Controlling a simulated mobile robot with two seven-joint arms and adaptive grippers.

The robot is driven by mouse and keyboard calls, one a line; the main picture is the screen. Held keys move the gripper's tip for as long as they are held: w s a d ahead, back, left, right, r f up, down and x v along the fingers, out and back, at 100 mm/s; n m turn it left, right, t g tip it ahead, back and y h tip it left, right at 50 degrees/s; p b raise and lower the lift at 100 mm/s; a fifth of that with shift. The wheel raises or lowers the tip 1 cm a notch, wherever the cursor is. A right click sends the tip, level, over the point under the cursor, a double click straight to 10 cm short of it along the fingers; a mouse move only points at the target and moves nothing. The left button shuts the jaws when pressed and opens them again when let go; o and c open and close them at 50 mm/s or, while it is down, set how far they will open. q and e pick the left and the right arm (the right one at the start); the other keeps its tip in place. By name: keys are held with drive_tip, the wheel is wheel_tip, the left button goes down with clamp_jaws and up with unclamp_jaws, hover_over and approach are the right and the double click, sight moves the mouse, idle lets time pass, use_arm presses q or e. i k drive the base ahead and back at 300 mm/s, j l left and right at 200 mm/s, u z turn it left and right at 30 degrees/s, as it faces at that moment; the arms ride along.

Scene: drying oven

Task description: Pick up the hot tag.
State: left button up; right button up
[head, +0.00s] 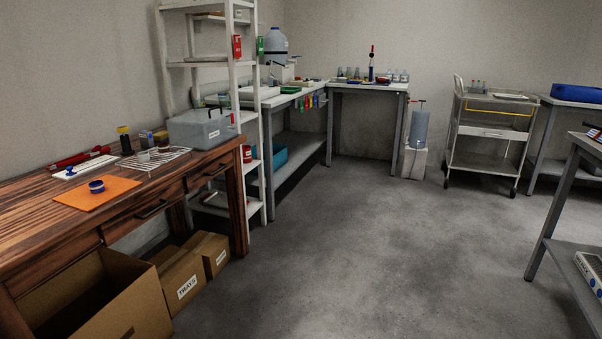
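I cannot tell for certain which thing is the hot tag, as no readable label shows on any tag. A red tag-like piece (237,48) hangs on the front post of the white shelf rack, with a green one (260,46) just right of it. Several small coloured pieces (309,101) hang along the edge of the grey bench behind the rack. Neither of my grippers is in view.
Cardboard boxes (185,283) stand below. A cart (489,140) stands at the back right. The middle floor (380,250) is clear.

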sight(237, 45)
drive_tip(key=i+l+z, duration=0.4)
drive_tip(key=i+z, duration=0.25)
drive_tip(key=i, duration=0.15)
drive_tip(key=i+z, duration=0.3)
drive_tip(key=i, duration=0.15)
drive_tip(key=i+l+u, duration=0.1)
drive_tip(key=i+u, duration=0.25)
drive_tip(key=i+l+u, duration=0.3)
drive_tip(key=i, duration=0.2)
drive_tip(key=i+l+u, duration=0.2)
drive_tip(key=i+u, duration=0.15)
drive_tip(key=i+l+u, duration=0.2)
drive_tip(key=u, duration=0.2)
drive_tip(key=i+l+u, duration=0.2)
drive_tip(key=u, duration=0.15)
drive_tip(key=i+l+u, duration=0.15)
drive_tip(key=l+u, duration=0.25)
